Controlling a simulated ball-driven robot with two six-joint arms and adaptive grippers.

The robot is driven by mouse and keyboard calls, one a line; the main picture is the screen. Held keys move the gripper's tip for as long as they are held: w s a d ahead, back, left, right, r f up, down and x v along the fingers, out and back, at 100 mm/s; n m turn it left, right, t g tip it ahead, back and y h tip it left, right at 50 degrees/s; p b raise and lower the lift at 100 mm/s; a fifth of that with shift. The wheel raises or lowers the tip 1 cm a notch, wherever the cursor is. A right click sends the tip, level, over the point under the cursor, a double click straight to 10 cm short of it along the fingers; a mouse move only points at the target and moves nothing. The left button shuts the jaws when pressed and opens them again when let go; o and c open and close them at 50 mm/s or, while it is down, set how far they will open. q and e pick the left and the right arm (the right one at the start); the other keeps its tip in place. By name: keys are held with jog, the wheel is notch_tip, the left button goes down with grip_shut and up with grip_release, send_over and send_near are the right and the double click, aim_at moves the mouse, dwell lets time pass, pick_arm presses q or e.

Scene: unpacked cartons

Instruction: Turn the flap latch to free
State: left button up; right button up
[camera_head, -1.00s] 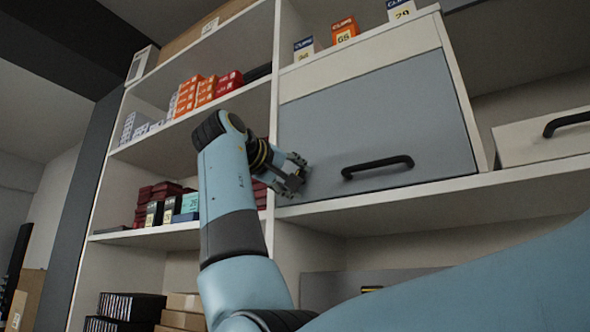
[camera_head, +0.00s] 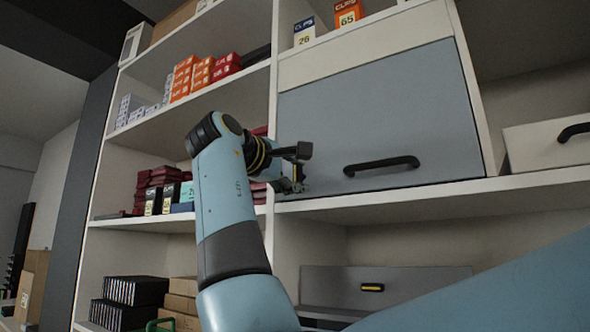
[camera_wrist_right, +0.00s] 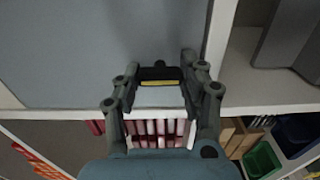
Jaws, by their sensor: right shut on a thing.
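The grey-blue flap (camera_head: 375,125) is closed on the upper cabinet and carries a black bar handle (camera_head: 382,166). My right gripper (camera_head: 297,182) is at the flap's lower left corner. In the right wrist view, the gripper (camera_wrist_right: 160,68) has its fingers on either side of a dark latch with a yellow stripe (camera_wrist_right: 157,80), set against the flap (camera_wrist_right: 95,50). The gripper is shut on this latch. In the head view the gripper hides the latch. How far the latch is turned I cannot tell. My left gripper is not in view.
Clips boxes (camera_head: 348,14) stand on top of the cabinet. A drawer with a black handle (camera_head: 548,143) is at the right. A lower grey panel has a yellow-marked black latch (camera_head: 372,287). Orange boxes (camera_head: 190,75) and dark red boxes (camera_head: 160,180) fill the left shelves.

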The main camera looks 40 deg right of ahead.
dwell(0.4)
jog(key=o, duration=1.2)
jog(key=shift+w, duration=0.1)
